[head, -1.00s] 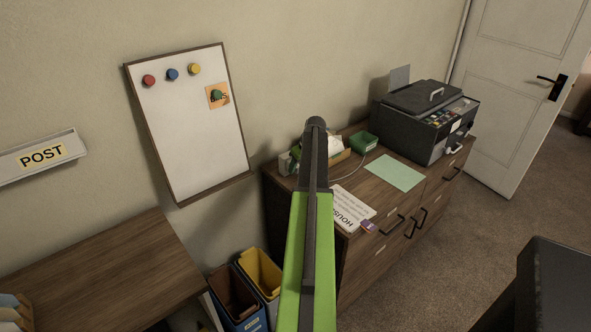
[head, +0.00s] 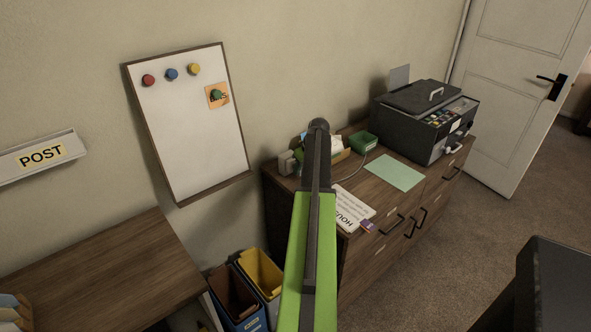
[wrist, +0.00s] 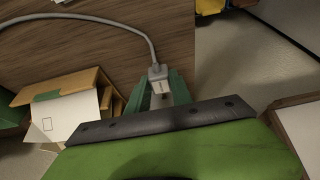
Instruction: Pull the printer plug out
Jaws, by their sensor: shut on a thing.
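The printer plug (wrist: 158,73) is a small grey block with a grey cord (wrist: 110,19) running from its end. In the wrist view it sits between the green fingers of my gripper (wrist: 159,92), which is shut on it. In the head view my own arm hides most of the gripper and the plug. A pale socket block (head: 288,162) stands at the left back of the wooden cabinet. The gripper appears above and apart from this block. The black printer (head: 424,120) stands at the right end of the cabinet.
An open wooden box with papers (wrist: 82,98) lies close to the left of my gripper. A green box (head: 362,142), a green sheet (head: 394,172) and a printed card (head: 353,207) lie on the cabinet (head: 350,255). Bins (head: 262,272) stand on the floor at its left.

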